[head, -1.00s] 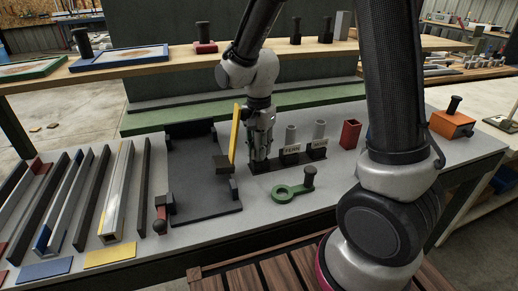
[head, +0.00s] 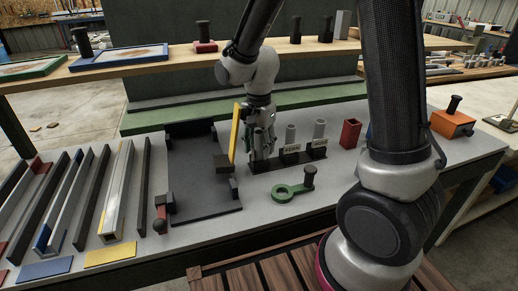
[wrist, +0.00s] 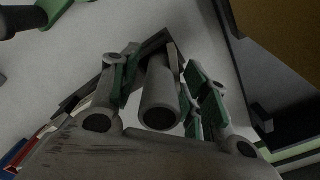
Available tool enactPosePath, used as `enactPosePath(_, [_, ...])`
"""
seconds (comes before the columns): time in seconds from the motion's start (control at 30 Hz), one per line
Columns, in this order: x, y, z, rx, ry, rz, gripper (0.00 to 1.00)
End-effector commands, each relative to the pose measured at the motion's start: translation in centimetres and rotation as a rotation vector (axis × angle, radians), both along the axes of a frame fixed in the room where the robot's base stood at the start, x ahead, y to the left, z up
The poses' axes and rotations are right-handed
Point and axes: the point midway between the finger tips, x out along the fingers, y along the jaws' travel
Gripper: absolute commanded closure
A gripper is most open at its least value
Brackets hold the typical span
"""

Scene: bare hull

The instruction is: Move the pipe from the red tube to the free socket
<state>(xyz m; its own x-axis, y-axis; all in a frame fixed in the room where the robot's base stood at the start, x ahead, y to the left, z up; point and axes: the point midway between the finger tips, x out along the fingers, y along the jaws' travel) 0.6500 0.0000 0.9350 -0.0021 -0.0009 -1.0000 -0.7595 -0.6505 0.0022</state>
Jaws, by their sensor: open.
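The black socket rack (head: 262,166) stands on the grey bench. Two grey pipes stand upright in it, a middle one (head: 290,135) and a right one (head: 320,130), above pale label plates. My gripper (head: 262,150) points down at the rack's left end. In the wrist view it is open (wrist: 162,72), and a grey pipe (wrist: 158,100) lies between its green-padded fingers, with visible gaps at least on the right side. This pipe is mostly hidden by my fingers in the head view. The red tube (head: 350,133) stands upright right of the rack; its top looks open and no pipe sticks out.
A green ring with a black knob (head: 290,192) lies in front of the rack. A black tray (head: 203,190) with a yellow upright bar (head: 235,133) stands close on the left. An orange block (head: 453,124) is at the right.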

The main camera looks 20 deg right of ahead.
Motion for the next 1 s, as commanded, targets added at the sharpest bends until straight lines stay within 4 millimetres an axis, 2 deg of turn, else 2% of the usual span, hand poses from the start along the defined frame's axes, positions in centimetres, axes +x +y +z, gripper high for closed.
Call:
enactPosePath(0.2, [0.1, 0.1, 4.9, 0.002, -0.007, 0.000, 0.54])
enactPosePath(0.4, [0.1, 0.0, 8.9, 0.000, -0.005, 0.000, 0.54])
enactPosePath(0.53, [0.0, 0.0, 10.4, -0.001, -0.002, 0.000, 0.54])
enactPosePath(0.77, [-0.1, -0.3, 11.3, 0.000, -0.005, 0.006, 0.54])
enactPosePath(0.87, [-1.0, -1.5, 12.4, 0.009, -0.028, 0.052, 0.54])
enactPosePath(0.97, [-3.1, -4.2, 14.6, 0.018, -0.080, 0.156, 0.54])
enactPosePath(1.0, [-4.5, -5.6, 15.6, 0.018, -0.110, 0.216, 0.54])
